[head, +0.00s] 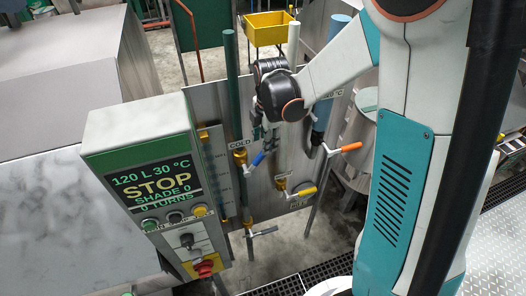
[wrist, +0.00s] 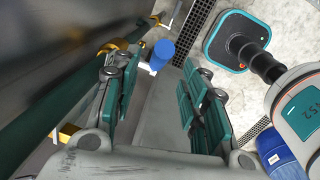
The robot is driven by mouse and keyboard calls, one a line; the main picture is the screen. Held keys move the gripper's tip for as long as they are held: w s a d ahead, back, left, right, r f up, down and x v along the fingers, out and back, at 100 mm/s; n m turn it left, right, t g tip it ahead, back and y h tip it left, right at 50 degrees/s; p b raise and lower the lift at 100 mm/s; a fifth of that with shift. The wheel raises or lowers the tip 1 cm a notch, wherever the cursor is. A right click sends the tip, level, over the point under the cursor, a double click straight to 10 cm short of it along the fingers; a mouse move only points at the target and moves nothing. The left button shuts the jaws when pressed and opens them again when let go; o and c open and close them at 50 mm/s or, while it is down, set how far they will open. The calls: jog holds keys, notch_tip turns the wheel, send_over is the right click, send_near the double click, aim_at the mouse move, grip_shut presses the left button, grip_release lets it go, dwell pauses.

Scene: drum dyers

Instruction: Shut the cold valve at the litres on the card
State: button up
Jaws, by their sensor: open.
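The cold valve has a blue-tipped lever (head: 258,158) on a brass body (head: 240,156), under a COLD label on the grey panel. The lever points right. My gripper (head: 268,134) hangs just above it, fingers downward. In the wrist view my gripper (wrist: 160,95) is open, its teal finger pads wide apart. The blue lever tip (wrist: 162,54) shows beyond the fingers, in line with the gap, with no clear contact. The display (head: 155,188) reads 120 L, 30 °C, STOP, SHADE 0, 0 TURNS. I cannot make out a separate card.
An orange-handled lever (head: 345,148) and a yellow-handled lever (head: 300,193) sit right of the cold valve. A green pipe (head: 231,80) rises beside it. The control box (head: 140,125) stands in front at left. A yellow bin (head: 268,28) is behind the panel.

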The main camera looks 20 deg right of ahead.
aim_at(259, 159)
jog(key=f, duration=0.7)
jog(key=shift+w+a+f+p, duration=0.1)
jog(key=shift+w+f+p, duration=0.05)
jog(key=shift+w+p, duration=0.25)
grip_shut()
